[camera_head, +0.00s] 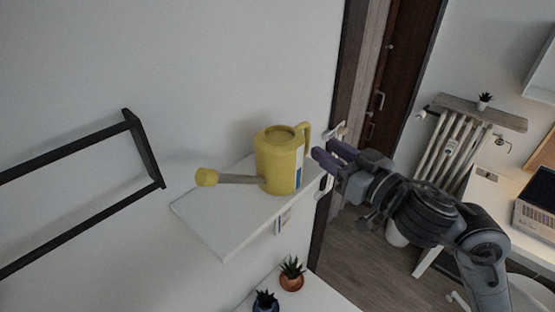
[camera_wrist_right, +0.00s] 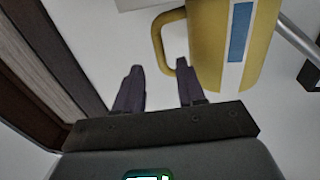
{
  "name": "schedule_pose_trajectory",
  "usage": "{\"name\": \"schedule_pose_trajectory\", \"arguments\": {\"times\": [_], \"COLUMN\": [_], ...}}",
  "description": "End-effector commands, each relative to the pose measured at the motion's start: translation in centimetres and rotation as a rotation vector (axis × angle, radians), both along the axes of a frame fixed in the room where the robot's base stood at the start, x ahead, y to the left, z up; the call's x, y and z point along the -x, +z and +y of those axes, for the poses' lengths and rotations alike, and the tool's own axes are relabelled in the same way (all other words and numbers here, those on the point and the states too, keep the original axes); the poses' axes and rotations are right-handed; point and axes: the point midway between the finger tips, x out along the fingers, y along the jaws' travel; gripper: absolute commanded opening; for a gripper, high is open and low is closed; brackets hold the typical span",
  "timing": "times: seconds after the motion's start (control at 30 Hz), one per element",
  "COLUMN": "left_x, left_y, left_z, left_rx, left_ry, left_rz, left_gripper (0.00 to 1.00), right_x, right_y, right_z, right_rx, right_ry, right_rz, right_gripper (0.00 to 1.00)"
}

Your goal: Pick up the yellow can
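The yellow can (camera_head: 279,165) is a watering can with a grey spout ending in a yellow rose at left and a looped handle at right. It stands upright on a white wall shelf (camera_head: 213,228). My right gripper (camera_head: 322,152) is just right of the can, its two purple fingers apart. In the right wrist view the can (camera_wrist_right: 213,50) is at the upper right, and its handle (camera_wrist_right: 157,40) is just ahead of the open gripper (camera_wrist_right: 159,64). Nothing is between the fingers. My left gripper is not in view.
A black rail frame (camera_head: 147,150) is on the wall at left. Below the shelf, a lower white surface holds potted succulents (camera_head: 291,274). A dark door (camera_head: 400,60), a radiator (camera_head: 455,150) and a white desk (camera_head: 500,210) are at right.

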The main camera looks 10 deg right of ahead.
Motion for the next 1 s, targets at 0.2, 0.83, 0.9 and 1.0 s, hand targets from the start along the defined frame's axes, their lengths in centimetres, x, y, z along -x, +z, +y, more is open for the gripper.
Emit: {"name": "schedule_pose_trajectory", "arguments": {"times": [0.2, 0.83, 0.9, 1.0], "left_x": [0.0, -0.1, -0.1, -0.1], "left_y": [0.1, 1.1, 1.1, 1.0], "left_z": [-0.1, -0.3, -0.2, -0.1], "left_rx": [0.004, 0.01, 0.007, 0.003], "left_ry": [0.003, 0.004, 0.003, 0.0], "left_rz": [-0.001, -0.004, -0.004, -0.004], "left_gripper": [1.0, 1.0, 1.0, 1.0], "right_x": [-1.6, -6.5, -6.5, -6.4], "right_y": [0.0, 0.0, 0.0, 0.0], "right_z": [0.7, 2.8, 2.8, 2.8], "right_rx": [0.0, 0.002, 0.002, 0.002], "right_ry": [-0.001, -0.001, -0.001, -0.002], "right_rz": [0.0, -0.001, -0.001, -0.001], "right_gripper": [0.39, 0.39, 0.39, 0.39]}}
